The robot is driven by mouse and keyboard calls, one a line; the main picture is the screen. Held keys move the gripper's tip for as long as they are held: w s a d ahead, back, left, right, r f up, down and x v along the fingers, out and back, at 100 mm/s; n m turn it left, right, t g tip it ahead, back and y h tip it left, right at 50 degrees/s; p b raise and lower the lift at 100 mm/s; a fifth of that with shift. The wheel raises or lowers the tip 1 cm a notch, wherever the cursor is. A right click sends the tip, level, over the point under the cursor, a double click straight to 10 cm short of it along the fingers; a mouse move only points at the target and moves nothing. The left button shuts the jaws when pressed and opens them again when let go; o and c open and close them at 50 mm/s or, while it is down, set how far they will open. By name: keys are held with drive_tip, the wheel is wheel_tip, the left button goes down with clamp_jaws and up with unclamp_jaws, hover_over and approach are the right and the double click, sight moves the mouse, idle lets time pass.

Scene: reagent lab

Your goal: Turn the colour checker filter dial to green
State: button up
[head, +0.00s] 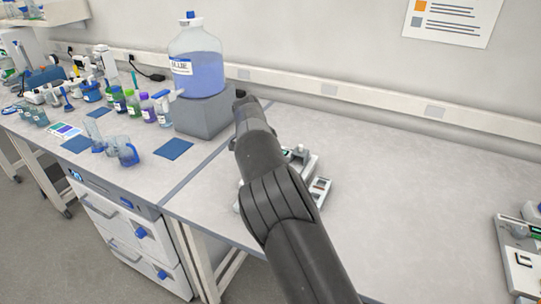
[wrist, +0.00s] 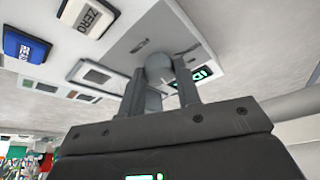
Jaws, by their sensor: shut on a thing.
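The colour checker (head: 318,192) is a small white device on the bench, largely hidden behind my arm in the head view. Its body fills the upper middle of the wrist view (wrist: 122,52). The filter dial (wrist: 158,62) is a grey round knob on its face. My gripper (wrist: 161,70) has one finger on each side of the dial and is shut on it. The gripper hides part of the dial, and I cannot read its setting. A small display (wrist: 202,73) with green digits sits right of the dial. My gripper is hidden in the head view.
The checker also has a ZERO button (wrist: 88,17) and a blue button (wrist: 25,46). A large blue-liquid bottle (head: 196,62) stands on a grey block (head: 205,112) behind left. Several small bottles stand farther left. Another device (head: 520,255) is at the right edge; bench between is clear.

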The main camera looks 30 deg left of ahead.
drive_tip(key=shift+a+m, duration=0.1)
drive_tip(key=shift+m, duration=0.4)
drive_tip(key=o, duration=1)
drive_tip(key=shift+c, duration=0.2)
drive_tip(key=v, duration=1)
drive_tip(key=shift+a+r, duration=0.3)
drive_tip(key=shift+r, duration=0.05)
